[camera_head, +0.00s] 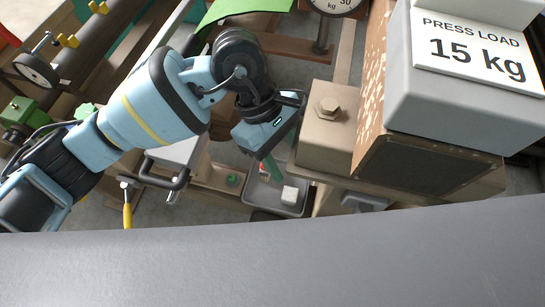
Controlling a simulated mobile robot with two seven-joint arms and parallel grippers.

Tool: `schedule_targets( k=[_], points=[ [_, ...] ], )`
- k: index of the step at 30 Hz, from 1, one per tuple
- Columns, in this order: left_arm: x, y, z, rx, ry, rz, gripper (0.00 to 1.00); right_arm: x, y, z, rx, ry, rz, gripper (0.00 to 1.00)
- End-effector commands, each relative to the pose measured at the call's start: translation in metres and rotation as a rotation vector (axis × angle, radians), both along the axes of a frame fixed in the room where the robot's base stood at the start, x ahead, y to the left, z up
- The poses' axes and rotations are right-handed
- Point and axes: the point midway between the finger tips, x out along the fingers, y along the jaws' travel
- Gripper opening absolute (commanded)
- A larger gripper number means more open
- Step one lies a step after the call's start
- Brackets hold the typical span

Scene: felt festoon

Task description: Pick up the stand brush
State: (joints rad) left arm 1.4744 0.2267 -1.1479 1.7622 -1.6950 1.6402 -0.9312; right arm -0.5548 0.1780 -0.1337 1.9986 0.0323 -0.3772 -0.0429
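I cannot identify the stand brush with certainty. A tool with a yellow handle (127,213) and a small pale head is at the lower left, apart from my gripper. My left gripper (271,164) reaches in from the left and points down above a small grey tray (290,209). A narrow green piece shows at its tip; I cannot tell whether it is a fingertip or a held thing. The tray holds a white block (290,194) and a small red and white item (264,171). The finger gap is hidden. My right gripper is not in view.
A big grey weight (455,115) labelled "PRESS LOAD 15 kg" sits on a wooden block (370,95) at right. A beige block with a bolt (328,107) stands close right of my gripper. A grey metal handle (165,180) and a dial gauge (36,70) are at left.

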Motion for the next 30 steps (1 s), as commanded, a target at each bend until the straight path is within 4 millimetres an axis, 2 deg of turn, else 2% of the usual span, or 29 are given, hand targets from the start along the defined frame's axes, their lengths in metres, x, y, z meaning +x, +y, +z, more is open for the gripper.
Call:
schedule_targets(
  k=[3,9,15,22,30],
  points=[
    [0.025,0.022,-0.006,0.178,-0.221,-0.087,0.47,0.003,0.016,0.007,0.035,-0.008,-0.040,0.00],
    [0.045,0.040,-0.004,0.311,-0.370,-0.137,0.47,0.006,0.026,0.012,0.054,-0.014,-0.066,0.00],
    [0.045,0.041,-0.006,0.318,-0.377,-0.140,0.47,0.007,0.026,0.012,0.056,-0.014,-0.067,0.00],
    [0.045,0.041,-0.027,0.316,-0.373,-0.138,0.47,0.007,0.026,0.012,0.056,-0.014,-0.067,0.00],
    [0.045,0.041,-0.039,0.316,-0.372,-0.138,0.47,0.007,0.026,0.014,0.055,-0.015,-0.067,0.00]
  ],
)
